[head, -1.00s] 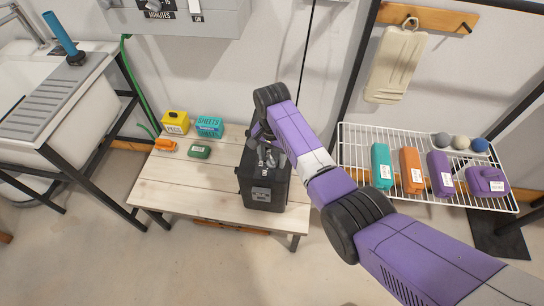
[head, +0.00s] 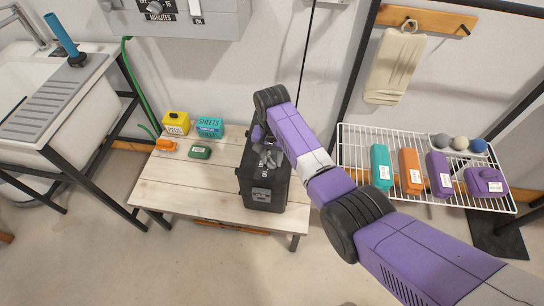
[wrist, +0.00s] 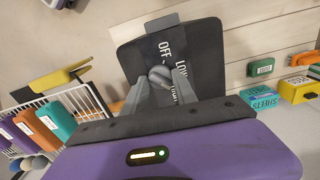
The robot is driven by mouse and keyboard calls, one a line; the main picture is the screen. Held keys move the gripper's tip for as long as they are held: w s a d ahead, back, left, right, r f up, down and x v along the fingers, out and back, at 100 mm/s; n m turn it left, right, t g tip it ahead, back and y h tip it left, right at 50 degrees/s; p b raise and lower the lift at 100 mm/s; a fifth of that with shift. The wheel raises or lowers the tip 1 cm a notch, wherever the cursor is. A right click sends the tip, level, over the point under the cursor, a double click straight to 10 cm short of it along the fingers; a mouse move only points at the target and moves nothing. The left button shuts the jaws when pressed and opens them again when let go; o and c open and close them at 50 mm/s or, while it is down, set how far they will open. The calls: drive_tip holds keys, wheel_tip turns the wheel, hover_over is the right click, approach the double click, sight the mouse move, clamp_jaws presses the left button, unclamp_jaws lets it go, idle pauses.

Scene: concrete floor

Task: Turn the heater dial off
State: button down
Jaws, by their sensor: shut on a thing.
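The heater (head: 264,196) is a black box standing on the wooden bench, with its labelled top facing up. In the wrist view the heater top (wrist: 205,50) shows the words OFF and LOW in white, and a further label is partly covered. The grey dial (wrist: 161,76) sits between my fingers beside these words. My gripper (head: 268,157) comes down over the heater top, and its two grey fingers (wrist: 160,88) are shut on the dial. I cannot tell exactly which word the dial points to.
The wooden bench (head: 185,193) also holds yellow, teal, orange and green items at its back left. A white wire rack (head: 408,200) with coloured boxes and balls stands to the right. A sink (head: 90,120) is at the left. The bench front is clear.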

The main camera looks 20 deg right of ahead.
sight(272, 160)
drive_tip(key=n+p, duration=0.1)
drive_tip(key=n, duration=0.4)
drive_tip(key=n+p, duration=0.1)
drive_tip(key=n, duration=1.5)
idle(0.4)
drive_tip(key=c, duration=1)
unclamp_jaws()
drive_tip(key=shift+r, duration=3.95)
